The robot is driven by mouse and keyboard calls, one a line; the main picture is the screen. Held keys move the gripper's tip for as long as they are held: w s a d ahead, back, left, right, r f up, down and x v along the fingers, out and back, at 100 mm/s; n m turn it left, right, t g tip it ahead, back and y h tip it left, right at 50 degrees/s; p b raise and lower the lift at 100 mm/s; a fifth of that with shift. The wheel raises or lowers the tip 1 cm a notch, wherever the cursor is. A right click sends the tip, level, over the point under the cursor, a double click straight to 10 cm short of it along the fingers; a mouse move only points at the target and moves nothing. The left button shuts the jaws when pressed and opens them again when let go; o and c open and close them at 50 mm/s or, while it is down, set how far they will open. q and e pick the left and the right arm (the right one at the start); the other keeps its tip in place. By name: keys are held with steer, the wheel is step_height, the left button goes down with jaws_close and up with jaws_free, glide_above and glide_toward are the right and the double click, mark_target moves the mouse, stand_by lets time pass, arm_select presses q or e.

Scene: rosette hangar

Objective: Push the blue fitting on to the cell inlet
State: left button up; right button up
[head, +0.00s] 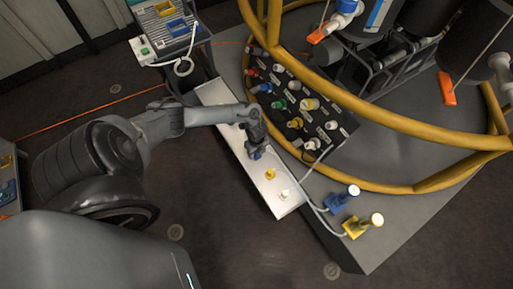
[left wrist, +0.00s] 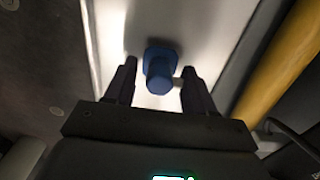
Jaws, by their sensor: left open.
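A blue fitting (left wrist: 158,72) stands on the white tray (left wrist: 110,25) in the left wrist view, between and just beyond the tips of my left gripper (left wrist: 157,88). The left gripper is open, with a gap visible on both sides of the fitting. In the head view the blue fitting (head: 257,155) is partly hidden under the left gripper (head: 256,150), which points down over the white tray (head: 223,103). A black panel (head: 335,138) beside it carries several coloured, labelled ports. I cannot tell which one is the cell inlet. My right gripper is not in view.
A yellow fitting (head: 270,174) and a white fitting (head: 285,194) stand further along the tray. A yellow tube rail (head: 300,85) curves close to the panel. Hoses run to a blue block (head: 340,199) and a yellow block (head: 361,227) on the grey platform (head: 370,255).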

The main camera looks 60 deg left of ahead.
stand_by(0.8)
arm_select(q)
jaws_close()
steer(key=shift+r+p, duration=0.2)
steer(key=shift+p, duration=0.15)
steer(key=shift+r+p, duration=2.8)
steer(key=shift+p, duration=0.1)
